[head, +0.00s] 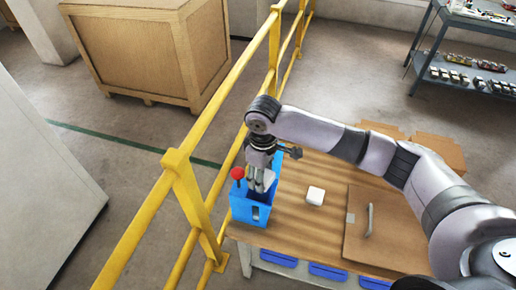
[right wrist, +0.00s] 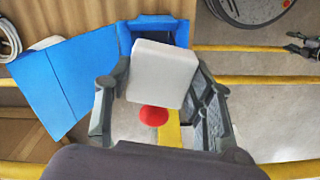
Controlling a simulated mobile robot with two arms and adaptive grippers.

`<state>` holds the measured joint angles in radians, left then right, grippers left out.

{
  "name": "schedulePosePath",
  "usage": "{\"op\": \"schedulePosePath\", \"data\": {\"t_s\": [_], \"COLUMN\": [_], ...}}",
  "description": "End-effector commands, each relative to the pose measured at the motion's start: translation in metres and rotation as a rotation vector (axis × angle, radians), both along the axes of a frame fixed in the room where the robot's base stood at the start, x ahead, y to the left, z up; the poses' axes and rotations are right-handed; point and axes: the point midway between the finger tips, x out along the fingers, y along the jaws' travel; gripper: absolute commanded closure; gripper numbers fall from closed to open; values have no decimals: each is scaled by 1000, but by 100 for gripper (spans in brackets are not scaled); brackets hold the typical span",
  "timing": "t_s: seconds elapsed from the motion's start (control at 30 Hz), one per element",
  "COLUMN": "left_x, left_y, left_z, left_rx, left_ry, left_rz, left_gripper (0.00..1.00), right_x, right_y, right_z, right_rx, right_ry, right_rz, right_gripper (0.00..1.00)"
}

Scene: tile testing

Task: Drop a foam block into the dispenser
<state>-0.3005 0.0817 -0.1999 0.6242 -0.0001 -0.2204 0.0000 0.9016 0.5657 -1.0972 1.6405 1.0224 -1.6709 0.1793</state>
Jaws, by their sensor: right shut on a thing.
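The blue dispenser (head: 243,208) stands at the left end of the wooden table, with a red ball knob (head: 237,174) on its left side. My right gripper (head: 262,182) points down at the dispenser's open top. In the right wrist view the gripper (right wrist: 160,95) is shut on a white foam block (right wrist: 162,72), with the blue dispenser (right wrist: 80,75) behind it. I cannot tell how far the held block is inside the opening. Another white foam block (head: 315,195) lies on the table right of the dispenser. My left gripper is not in view.
The wooden table (head: 290,225) has a brown panel with a grey handle (head: 369,220) at its right and blue bins (head: 328,271) below its front. A yellow railing (head: 188,195) runs close along the table's left side. A large wooden crate (head: 135,60) stands beyond the railing.

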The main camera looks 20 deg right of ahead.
Motion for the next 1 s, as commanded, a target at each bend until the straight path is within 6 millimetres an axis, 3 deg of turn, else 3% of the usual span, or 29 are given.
{"op": "schedulePosePath", "data": {"t_s": [0.03, 0.1, 0.3, 0.57, 1.0], "left_x": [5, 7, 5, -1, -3], "left_y": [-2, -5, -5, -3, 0], "left_z": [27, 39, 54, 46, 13], "left_rx": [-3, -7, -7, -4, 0], "left_ry": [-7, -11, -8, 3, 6], "left_rz": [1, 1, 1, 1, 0], "left_gripper": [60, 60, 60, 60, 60], "right_x": [3, 7, 13, 14, 14], "right_y": [2, 3, 4, 4, 3], "right_z": [13, 11, 5, -4, -30], "right_rx": [1, 0, 1, 0, -1], "right_ry": [6, 6, 2, -1, 0], "right_rz": [49, 115, 228, 246, 244], "right_gripper": [62, 62, 62, 62, 62]}}
